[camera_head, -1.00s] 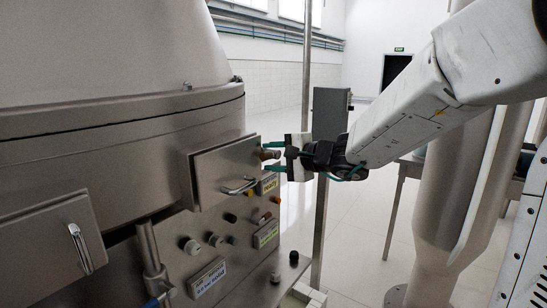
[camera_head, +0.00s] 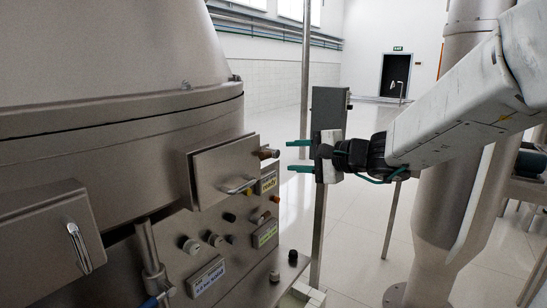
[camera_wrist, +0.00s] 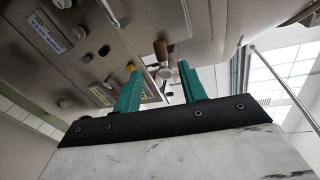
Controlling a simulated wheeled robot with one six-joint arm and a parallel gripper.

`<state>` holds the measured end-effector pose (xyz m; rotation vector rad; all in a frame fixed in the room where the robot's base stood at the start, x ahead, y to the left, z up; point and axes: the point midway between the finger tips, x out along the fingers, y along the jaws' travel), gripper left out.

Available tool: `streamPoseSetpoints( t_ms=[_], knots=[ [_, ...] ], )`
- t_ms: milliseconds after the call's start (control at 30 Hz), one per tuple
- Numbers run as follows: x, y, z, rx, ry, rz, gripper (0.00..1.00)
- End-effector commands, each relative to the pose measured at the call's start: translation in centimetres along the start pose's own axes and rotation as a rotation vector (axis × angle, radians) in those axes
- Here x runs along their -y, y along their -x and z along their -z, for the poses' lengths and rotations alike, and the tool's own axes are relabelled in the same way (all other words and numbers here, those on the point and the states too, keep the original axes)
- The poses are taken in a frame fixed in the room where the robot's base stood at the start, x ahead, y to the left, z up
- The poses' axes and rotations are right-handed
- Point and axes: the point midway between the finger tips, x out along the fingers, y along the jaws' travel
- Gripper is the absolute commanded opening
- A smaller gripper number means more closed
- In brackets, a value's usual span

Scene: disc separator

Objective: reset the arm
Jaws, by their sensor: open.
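My gripper (camera_head: 300,156) is open and empty, with two green fingers pointing left toward the machine. It hangs in the air to the right of the separator's steel box (camera_head: 225,170) and the short round knob (camera_head: 266,153) on that box's right end. A clear gap shows between fingertips and knob. In the wrist view my gripper (camera_wrist: 158,82) shows its two green fingers apart, with the brown-tipped knob (camera_wrist: 161,50) beyond them.
The disc separator (camera_head: 110,125) fills the left side. Its panel has knobs and labels (camera_head: 206,277). A grey post with a box (camera_head: 329,112) stands behind my gripper. A thick column (camera_head: 450,190) stands at right. Open floor lies behind.

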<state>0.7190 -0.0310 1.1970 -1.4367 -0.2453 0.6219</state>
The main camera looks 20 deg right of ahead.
Motion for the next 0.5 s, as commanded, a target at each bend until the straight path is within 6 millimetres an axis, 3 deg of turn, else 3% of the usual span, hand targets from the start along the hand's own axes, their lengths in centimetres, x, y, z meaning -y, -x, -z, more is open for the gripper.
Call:
streamPoseSetpoints(
  t_ms=[167, 267, 367, 500],
  knots=[
    [-0.1, 0.0, -0.3, 0.014, -0.022, -0.006, 0.41],
    [-1.9, 0.1, -1.6, 0.074, -0.01, -0.08, 0.41],
    [-4.7, 1.2, -4.3, 0.173, 0.046, -0.213, 0.41],
    [-9.2, 4.6, -9.4, 0.338, 0.19, -0.461, 0.41]
  ],
)
